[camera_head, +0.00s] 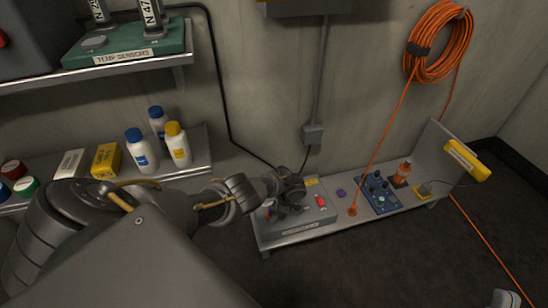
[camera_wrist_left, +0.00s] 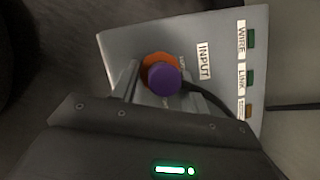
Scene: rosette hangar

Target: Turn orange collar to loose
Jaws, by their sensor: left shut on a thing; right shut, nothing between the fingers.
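The orange collar (camera_wrist_left: 150,60) is a ring around the base of a purple plug (camera_wrist_left: 165,80) on a grey panel labelled INPUT (camera_wrist_left: 204,60). My left gripper (camera_wrist_left: 163,88) has its fingers on either side of the collar and is shut on it. In the head view my left gripper (camera_head: 288,195) is over the grey box (camera_head: 310,219) at the left end of the low bench, and it hides the collar there. A pale tip of my right gripper (camera_head: 507,298) shows at the bottom right edge, away from the bench, shut and empty.
A black cable (camera_wrist_left: 210,98) runs right from the plug. On the bench are a purple disc (camera_head: 341,193), a blue knob panel (camera_head: 378,194) and an orange part (camera_head: 402,174). An orange cable coil (camera_head: 440,45) hangs above. Shelves with bottles (camera_head: 141,151) stand at left.

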